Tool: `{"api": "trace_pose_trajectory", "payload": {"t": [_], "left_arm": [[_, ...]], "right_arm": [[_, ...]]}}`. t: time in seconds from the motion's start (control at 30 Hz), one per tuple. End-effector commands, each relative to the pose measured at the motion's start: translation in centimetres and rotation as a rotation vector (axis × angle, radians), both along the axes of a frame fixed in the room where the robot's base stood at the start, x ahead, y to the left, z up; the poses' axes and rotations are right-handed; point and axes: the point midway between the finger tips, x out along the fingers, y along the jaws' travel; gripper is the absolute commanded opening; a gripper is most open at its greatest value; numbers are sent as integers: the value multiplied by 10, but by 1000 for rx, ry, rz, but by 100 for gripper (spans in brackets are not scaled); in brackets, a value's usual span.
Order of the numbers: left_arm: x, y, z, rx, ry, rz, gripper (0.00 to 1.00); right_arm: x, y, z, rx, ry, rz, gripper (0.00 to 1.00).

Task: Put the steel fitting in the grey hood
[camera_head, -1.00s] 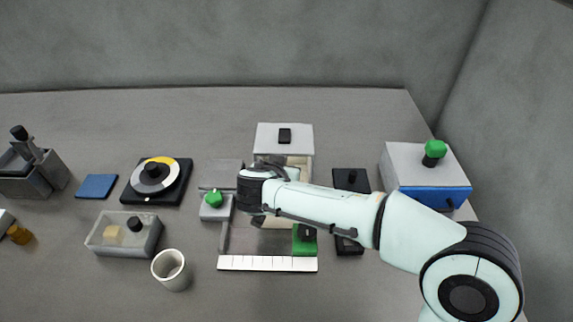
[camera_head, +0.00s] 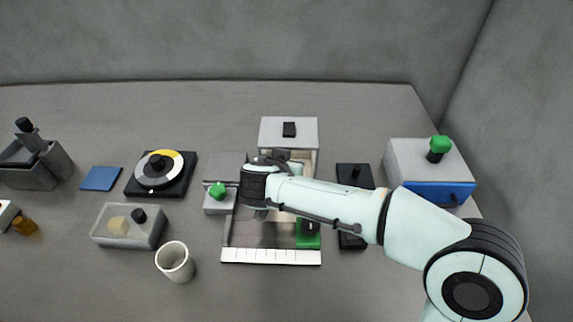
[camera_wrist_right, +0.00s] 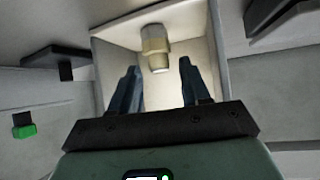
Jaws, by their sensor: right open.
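The grey hood (camera_head: 289,133) is a pale box with a black knob on top, at the back middle of the table in the head view. In the right wrist view its lit inside (camera_wrist_right: 115,47) opens in front of my right gripper (camera_wrist_right: 160,78). A stepped, nut-like piece that looks like the steel fitting (camera_wrist_right: 156,48) is inside, beyond and between the fingertips. The gripper is open, with gaps between each finger and the piece. In the head view my right forearm hides the hood's lower front and the fingers. My left gripper is not in view.
A tray with a white front strip (camera_head: 270,257) lies before the hood. A grey block with a green knob (camera_head: 218,191) is left of it, a black device (camera_head: 354,178) right. A blue-fronted box (camera_head: 430,172), dial (camera_head: 158,173), clear box (camera_head: 128,227) and white cup (camera_head: 175,262) stand around.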

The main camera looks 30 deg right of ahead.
Motion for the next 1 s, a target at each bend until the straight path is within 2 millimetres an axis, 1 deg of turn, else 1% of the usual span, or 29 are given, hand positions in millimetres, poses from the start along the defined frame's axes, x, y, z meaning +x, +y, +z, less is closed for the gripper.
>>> {"api": "trace_pose_trajectory", "payload": {"t": [0.03,0.07,0.17,0.4,0.6,0.77,1.0], "left_arm": [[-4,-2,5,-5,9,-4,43],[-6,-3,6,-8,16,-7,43],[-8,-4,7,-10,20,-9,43],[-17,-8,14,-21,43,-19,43],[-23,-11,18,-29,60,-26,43],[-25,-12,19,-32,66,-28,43],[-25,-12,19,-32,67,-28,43]], "right_arm": [[0,0,4,0,0,0,46],[-2,2,6,0,-2,2,46],[-12,13,17,1,-2,3,46],[-43,43,50,2,-3,3,46],[-61,61,69,1,-2,2,46],[-68,66,74,0,0,1,46],[-69,67,75,0,0,0,46]]}}
